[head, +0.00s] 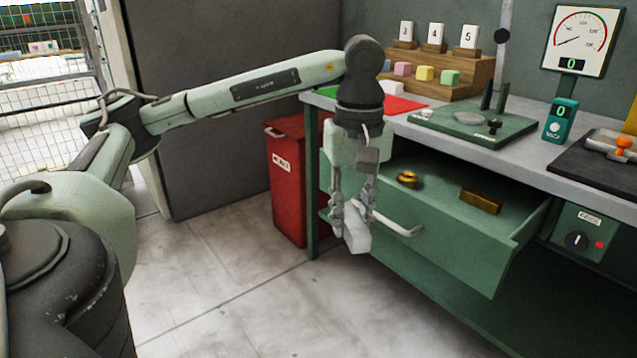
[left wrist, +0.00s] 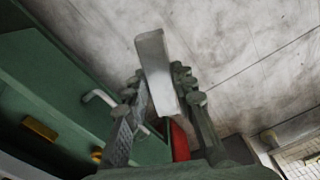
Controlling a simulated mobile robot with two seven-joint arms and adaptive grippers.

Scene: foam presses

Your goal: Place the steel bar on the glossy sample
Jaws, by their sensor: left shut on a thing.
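My left gripper (head: 354,212) points down in front of the open drawer, with its fingers shut on the pale grey steel bar (head: 357,238). The bar hangs at a tilt below the fingertips, clear of the drawer front and above the floor. In the left wrist view the bar (left wrist: 157,65) lies between the two fingers (left wrist: 158,100) and sticks out past them. I cannot tell which piece is the glossy sample. Small blocks, pink (head: 403,69), yellow (head: 424,73) and green (head: 450,77), sit on a wooden stand on the bench. My right gripper is out of view.
The open green drawer (head: 440,240) holds a round brass weight (head: 407,179) and a brass block (head: 481,201). A red bin (head: 287,185) stands left of the bench. On the bench (head: 400,122) are a green press base (head: 475,127) and a gauge (head: 580,40). The floor at left is clear.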

